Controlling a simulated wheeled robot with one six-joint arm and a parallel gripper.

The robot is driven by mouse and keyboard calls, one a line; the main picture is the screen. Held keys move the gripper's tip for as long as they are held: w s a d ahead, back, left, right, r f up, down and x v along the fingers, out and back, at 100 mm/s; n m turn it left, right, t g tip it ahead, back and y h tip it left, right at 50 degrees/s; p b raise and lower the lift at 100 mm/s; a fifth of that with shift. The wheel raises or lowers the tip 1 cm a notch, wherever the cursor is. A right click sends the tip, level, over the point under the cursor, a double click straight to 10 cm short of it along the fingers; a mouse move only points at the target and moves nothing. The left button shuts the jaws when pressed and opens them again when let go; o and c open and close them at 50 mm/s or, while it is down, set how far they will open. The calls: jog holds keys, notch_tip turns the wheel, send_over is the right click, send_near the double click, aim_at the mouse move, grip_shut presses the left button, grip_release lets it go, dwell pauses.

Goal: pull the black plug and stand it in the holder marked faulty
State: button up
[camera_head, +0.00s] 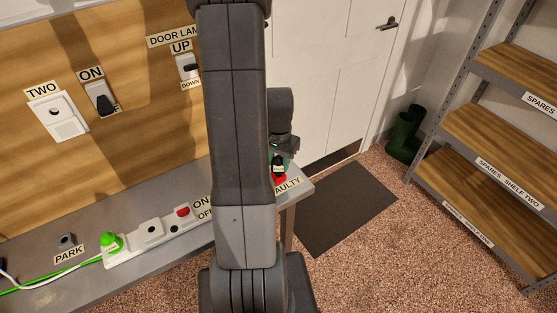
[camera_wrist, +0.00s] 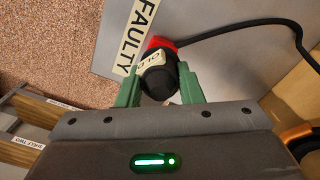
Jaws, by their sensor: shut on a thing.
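The black plug (camera_wrist: 158,78), with a pale label reading OLD, is between the green fingers of my gripper (camera_wrist: 160,86), which is shut on it. It also shows in the head view (camera_head: 278,164), upright at the bench's right end. The red holder (camera_wrist: 158,44) is directly beyond the plug in the wrist view and just under it in the head view (camera_head: 280,179). The FAULTY label (camera_head: 288,187) lies beside the holder. I cannot tell whether the plug is seated in the holder or just above it. My arm hides part of the bench.
A power strip (camera_head: 150,231) on the bench holds a green plug (camera_head: 111,243) and a red switch. The PARK holder (camera_head: 66,241) stands at left. A black cord (camera_wrist: 240,27) runs from the black plug. Shelves (camera_head: 500,130) stand at right; a mat (camera_head: 345,208) lies on the floor.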

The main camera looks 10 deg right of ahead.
aim_at(278, 157)
jog(key=shift+f+b, duration=0.95)
jog(key=shift+f, duration=0.15)
jog(key=o, duration=1.2)
jog(key=shift+c, duration=0.2)
jog(key=shift+r, duration=0.1)
notch_tip(278, 157, up, 14)
jog(key=shift+f, duration=0.25)
notch_tip(278, 157, down, 14)
jog(key=shift+r, duration=0.4)
jog(key=shift+f, duration=0.1)
